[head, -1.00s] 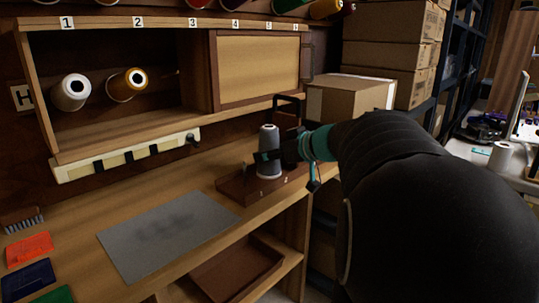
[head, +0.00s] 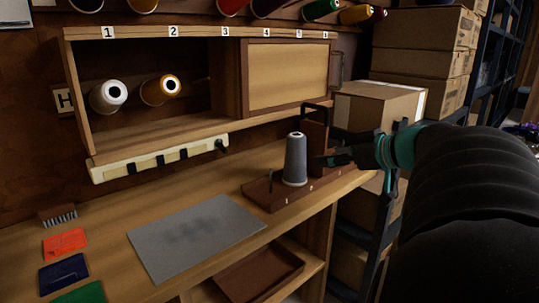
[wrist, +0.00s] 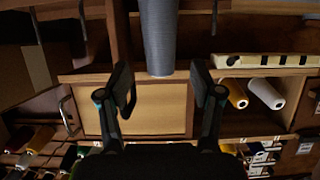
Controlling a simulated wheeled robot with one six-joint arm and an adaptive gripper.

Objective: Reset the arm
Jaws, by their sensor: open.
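My gripper (head: 338,158) is open and empty, just to the right of a grey thread cone (head: 295,160) in the head view. The cone stands upright on a dark wooden stand (head: 262,192) on the bench. In the wrist view, the cone (wrist: 158,38) shows beyond and between the open fingers of my gripper (wrist: 165,92), which looks clear of it. The cone's far end is cut off by the edge of the wrist view.
A wooden cabinet (head: 165,142) holds a white spool (head: 106,97) and an orange spool (head: 158,90). A grey mat (head: 195,235) lies on the bench. Cardboard boxes (head: 415,70) are stacked at right, near my arm. A brush (head: 58,216) and coloured cards lie at left.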

